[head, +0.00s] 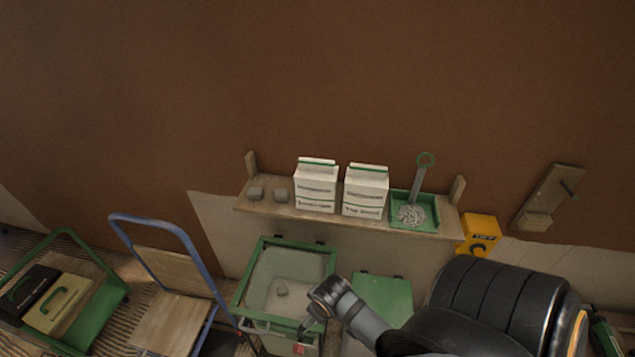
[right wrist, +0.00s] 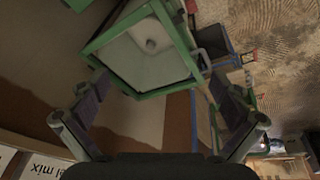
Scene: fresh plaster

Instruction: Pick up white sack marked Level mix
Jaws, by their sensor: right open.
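Two white sacks with green top bands stand upright side by side on a wall shelf in the head view: a left one (head: 316,187) and a right one (head: 366,191). Their print is too small there to tell which is Level mix. In the right wrist view, part of a white sack (right wrist: 42,166) shows at the lower left, its upside-down print ending in "el mix". My right gripper (head: 311,322) is below and in front of the shelf, near the green-framed bin; its open, empty fingers show in the right wrist view (right wrist: 158,82). My left gripper is out of view.
The wooden shelf (head: 288,212) also holds small grey blocks (head: 268,194) and a green tray (head: 428,225) with a scoop. A green-framed bin (head: 247,276) stands below. A yellow box (head: 480,231) is right of the shelf, a blue-framed trolley (head: 178,226) left.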

